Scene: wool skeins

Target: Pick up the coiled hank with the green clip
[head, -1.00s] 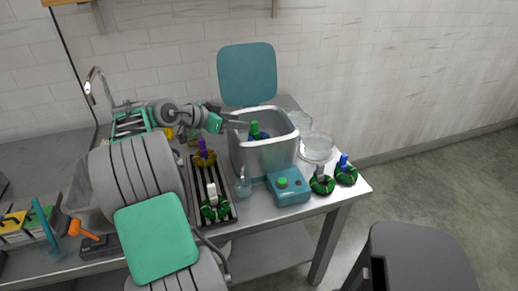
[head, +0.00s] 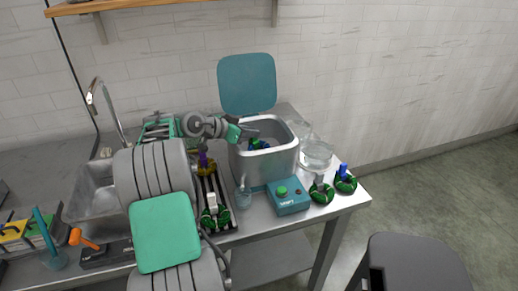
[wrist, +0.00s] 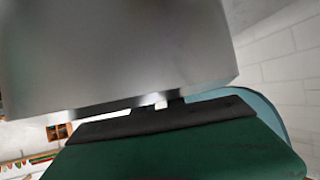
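The hank with the green clip (head: 254,142) is inside the grey metal bin (head: 270,166). Bits of blue and green show below the bin's rim, and most of the hank is hidden. My gripper (head: 250,132) reaches over the left rim of the bin from the left, just above the hank. Its fingertips are too small to tell whether they are open, shut or touching the hank. In the wrist view, a large blurred grey surface fills the top, and the fingertips and hank cannot be made out.
A raised teal lid (head: 247,84) stands behind the bin. A teal box with a green button (head: 287,199) is in front. Green hanks with grey (head: 321,192) and blue (head: 345,182) clips lie right. A rack (head: 228,217) with hanks is left. Glass bowls (head: 317,156) stand behind right.

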